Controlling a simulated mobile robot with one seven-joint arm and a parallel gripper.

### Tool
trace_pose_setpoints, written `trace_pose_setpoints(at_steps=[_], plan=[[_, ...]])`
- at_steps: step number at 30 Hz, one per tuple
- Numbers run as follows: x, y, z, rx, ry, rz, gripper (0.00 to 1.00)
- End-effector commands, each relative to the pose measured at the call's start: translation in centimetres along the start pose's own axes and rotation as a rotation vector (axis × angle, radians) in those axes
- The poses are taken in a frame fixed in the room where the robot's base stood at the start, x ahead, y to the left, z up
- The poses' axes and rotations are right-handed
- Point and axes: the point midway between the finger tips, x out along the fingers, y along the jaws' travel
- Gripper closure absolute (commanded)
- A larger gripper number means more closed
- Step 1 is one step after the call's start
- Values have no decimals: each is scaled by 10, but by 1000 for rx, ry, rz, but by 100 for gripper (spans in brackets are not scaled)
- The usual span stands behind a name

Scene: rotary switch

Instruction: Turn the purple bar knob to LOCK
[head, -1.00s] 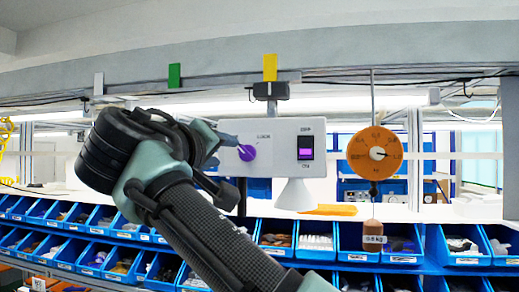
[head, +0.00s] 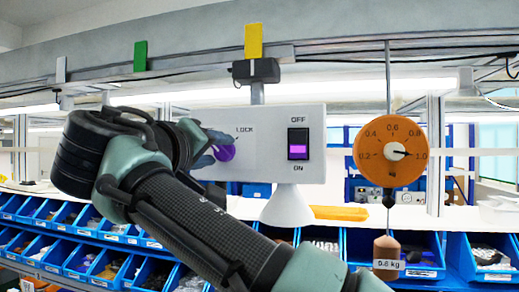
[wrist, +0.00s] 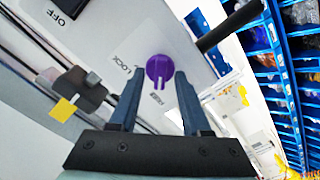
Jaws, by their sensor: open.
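The purple bar knob (head: 226,153) is on the left part of a white panel (head: 262,170), below and left of the printed word LOCK. In the head view my gripper (head: 212,150) is at the knob and hides part of it. In the wrist view the knob (wrist: 159,68) lies between the tips of my open gripper (wrist: 160,74), with a gap to each finger. I cannot tell whether the tips are level with it in depth. The LOCK print (wrist: 122,63) is left of the knob there. The exact angle of the bar is unclear.
A rocker switch (head: 298,144) marked OFF and ON is on the panel's right. An orange dial (head: 390,136) with a hanging weight (head: 387,258) is further right. A white cone (head: 288,208) is under the panel. Blue bins (head: 415,257) line the shelf below.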

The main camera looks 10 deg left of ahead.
Motion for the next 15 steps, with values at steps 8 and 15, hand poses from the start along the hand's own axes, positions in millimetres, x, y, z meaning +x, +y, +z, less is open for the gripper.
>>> trace_pose_setpoints(at_steps=[8, 15], plan=[[0, 0, 0, 0, 0, 0, 65], [0, 0, 0, 0, 0, -1, 100]])
